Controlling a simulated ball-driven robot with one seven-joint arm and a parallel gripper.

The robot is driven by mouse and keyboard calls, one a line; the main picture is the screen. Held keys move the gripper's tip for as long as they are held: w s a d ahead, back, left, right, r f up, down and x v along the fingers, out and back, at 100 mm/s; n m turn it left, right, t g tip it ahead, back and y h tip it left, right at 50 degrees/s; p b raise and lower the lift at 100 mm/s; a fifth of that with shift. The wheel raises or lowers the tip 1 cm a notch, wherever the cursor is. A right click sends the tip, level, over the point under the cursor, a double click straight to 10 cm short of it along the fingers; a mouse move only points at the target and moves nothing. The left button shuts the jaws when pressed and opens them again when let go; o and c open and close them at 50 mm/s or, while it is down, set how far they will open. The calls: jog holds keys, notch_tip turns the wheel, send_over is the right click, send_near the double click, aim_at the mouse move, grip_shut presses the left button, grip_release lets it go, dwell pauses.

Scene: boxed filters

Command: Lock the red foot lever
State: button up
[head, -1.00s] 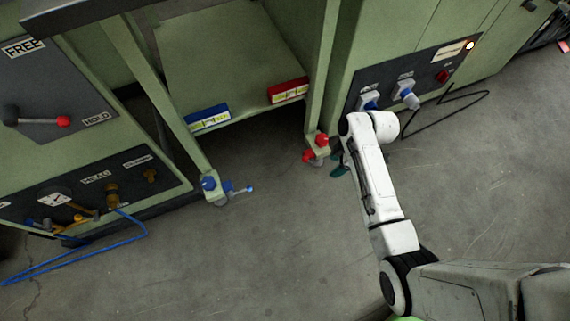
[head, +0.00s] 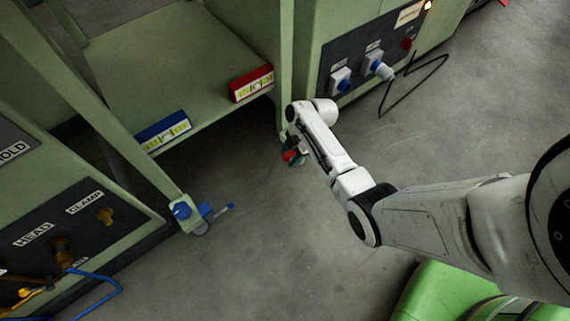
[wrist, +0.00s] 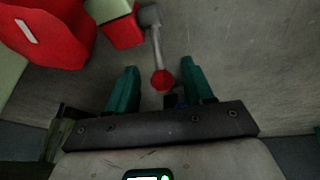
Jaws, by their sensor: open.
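The red foot lever (wrist: 158,52) shows in the wrist view as a grey rod with a red ball tip (wrist: 162,79). The rod runs down from a grey joint beside a red block at the foot of a green leg. My gripper (wrist: 163,82) is open, with one teal finger on each side of the red tip. I cannot tell whether either finger touches it. In the head view the red foot (head: 291,154) is partly hidden by my arm, and my gripper (head: 297,161) is at it, mostly hidden.
A blue foot lever (head: 217,213) stands at the other green leg, to the left. A blue box (head: 163,131) and a red box (head: 251,83) sit on the green shelf. A panel with blue plugs (head: 378,66) and a black cable (head: 414,84) is at the right. The floor between the legs is clear.

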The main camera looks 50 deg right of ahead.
jog(key=shift+b+x, duration=0.9)
jog(key=shift+x, duration=1.3)
grip_shut()
